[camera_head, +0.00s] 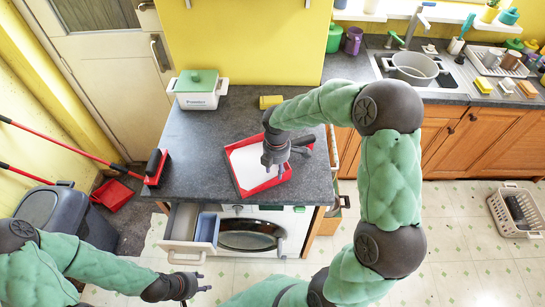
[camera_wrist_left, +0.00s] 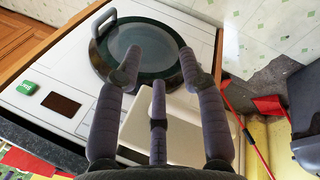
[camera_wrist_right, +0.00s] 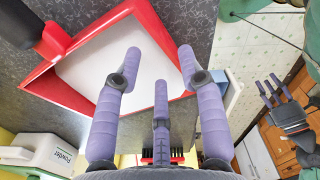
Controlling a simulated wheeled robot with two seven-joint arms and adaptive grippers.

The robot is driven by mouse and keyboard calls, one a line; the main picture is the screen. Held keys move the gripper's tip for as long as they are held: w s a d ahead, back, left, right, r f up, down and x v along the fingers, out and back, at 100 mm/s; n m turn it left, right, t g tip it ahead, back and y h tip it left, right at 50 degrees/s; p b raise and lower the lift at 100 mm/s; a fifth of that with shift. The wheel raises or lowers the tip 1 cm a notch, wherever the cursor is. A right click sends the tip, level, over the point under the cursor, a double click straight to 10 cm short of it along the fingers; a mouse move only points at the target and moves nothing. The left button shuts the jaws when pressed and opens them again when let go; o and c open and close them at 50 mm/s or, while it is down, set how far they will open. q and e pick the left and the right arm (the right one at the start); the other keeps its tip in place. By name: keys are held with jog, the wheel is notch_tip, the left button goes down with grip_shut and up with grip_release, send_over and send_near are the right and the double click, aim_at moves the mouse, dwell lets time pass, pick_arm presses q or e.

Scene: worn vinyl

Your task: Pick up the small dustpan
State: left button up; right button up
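The small dustpan is red with a pale inside and a dark handle. It lies on the dark countertop in the head view (camera_head: 244,187), with its handle toward the upper right. The right wrist view shows its red rim (camera_wrist_right: 165,40) and handle at the upper left. My right gripper (camera_head: 272,168) is above the pan, open and empty, apart from the handle; its fingers hide part of the pan. My left gripper (camera_head: 200,283) is open and empty, low in front of the washing machine (camera_head: 250,232). It also shows in the right wrist view (camera_wrist_right: 270,92).
A red-and-black brush (camera_head: 157,168) stands at the countertop's left edge. A white box with a green lid (camera_head: 198,92) and a yellow sponge (camera_head: 270,101) are toward the back. A drawer (camera_head: 190,228) hangs open below the front edge. A long-handled red dustpan (camera_head: 113,195) is at floor level left.

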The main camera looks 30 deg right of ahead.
aim_at(278, 182)
jog(key=f, duration=0.3)
jog(key=f+b, duration=0.1)
jog(key=f, duration=0.1)
jog(key=shift+s+d, duration=0.25)
grip_shut()
